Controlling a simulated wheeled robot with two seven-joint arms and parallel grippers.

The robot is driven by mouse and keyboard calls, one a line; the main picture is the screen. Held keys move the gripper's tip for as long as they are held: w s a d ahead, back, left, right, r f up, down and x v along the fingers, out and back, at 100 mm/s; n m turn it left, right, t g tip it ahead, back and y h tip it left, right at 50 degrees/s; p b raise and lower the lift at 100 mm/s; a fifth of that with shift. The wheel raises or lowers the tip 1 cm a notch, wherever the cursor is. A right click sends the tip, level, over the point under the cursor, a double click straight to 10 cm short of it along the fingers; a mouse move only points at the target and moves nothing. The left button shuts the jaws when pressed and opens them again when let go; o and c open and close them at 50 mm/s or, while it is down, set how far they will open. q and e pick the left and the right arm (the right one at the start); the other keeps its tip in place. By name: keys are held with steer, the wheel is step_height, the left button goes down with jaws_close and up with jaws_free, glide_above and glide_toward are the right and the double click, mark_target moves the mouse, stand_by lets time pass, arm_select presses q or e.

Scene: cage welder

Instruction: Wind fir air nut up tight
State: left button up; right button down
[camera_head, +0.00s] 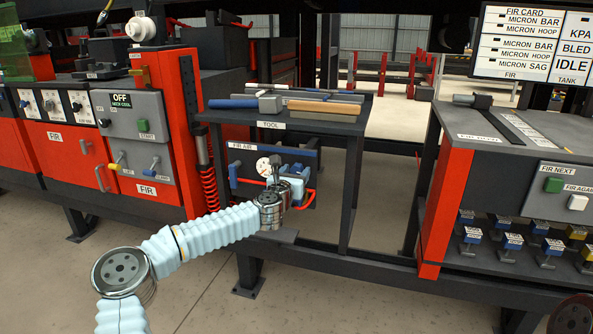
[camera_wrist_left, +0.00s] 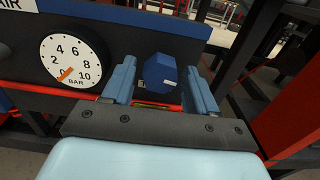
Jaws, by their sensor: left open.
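The fir air nut (camera_wrist_left: 160,72) is a blue faceted knob on the dark blue FIR AIR panel in the left wrist view. My left gripper (camera_wrist_left: 159,80) is open, with one pale blue finger on each side of the nut. Gaps show between the nut and both fingers. In the head view my left gripper (camera_head: 292,184) is at the FIR AIR unit under the tool table, and it hides the nut there. My right gripper is not in view.
A round white gauge (camera_wrist_left: 72,60) marked BAR sits left of the nut, its orange needle at the lower left. The tool table (camera_head: 341,118) with hammers and bars is above. A red coiled hose (camera_head: 208,187) hangs left. Floor between the benches is clear.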

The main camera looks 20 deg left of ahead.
arm_select(q)
steer(key=shift+w, duration=0.5)
steer(key=c, duration=1)
